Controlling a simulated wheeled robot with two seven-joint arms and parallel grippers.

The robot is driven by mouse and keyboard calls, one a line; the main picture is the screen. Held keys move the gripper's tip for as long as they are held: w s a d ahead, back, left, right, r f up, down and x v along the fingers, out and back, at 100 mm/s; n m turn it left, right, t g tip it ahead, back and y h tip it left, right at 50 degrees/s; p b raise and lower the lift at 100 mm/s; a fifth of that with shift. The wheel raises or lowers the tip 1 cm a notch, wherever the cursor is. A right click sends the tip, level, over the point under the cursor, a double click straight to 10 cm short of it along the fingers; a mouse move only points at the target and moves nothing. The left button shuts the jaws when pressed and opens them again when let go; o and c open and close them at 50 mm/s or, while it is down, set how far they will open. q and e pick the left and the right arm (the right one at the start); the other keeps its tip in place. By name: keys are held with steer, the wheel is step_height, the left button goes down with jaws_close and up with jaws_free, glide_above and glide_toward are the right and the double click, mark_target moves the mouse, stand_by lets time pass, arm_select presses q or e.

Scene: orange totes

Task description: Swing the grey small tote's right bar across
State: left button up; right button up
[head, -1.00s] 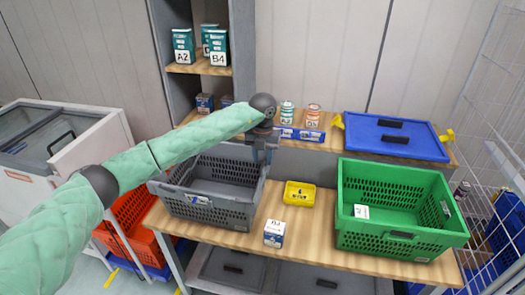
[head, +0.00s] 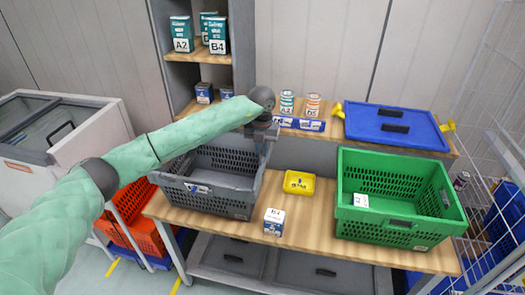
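The grey small tote (head: 222,203) stands on the left part of the wooden bench, open at the top. Its right end, where the right bar is, lies partly behind my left gripper, and I cannot make out the bar itself. My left arm reaches in from the left across the tote's back. My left gripper (head: 262,140) points down at the tote's right rim near the back corner. Its fingertips are too small and hidden to tell whether they are open or touching the bar. My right gripper is not in the head view.
A yellow bin (head: 299,183) and a small blue-white box (head: 274,221) stand right of the grey tote. A green crate (head: 390,231) is further right. Cans and a blue lidded tote (head: 397,127) sit on the raised back shelf. An orange tote (head: 146,238) is low at left.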

arm_select(q)
steer(key=shift+w+a+r+b, duration=0.2)
steer(key=shift+a+r, duration=0.15)
steer(key=shift+a, duration=0.3)
steer(key=shift+w+a+r+b, duration=0.15)
steer(key=shift+a+r, duration=0.2)
steer(key=shift+a, duration=0.3)
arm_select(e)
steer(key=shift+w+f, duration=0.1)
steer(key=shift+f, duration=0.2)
arm_select(q)
steer(key=shift+a, duration=0.1)
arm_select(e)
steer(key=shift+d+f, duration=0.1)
arm_select(q)
steer(key=shift+a, duration=0.25)
steer(key=shift+w+a+b, duration=0.1)
steer(key=shift+a+b, duration=0.3)
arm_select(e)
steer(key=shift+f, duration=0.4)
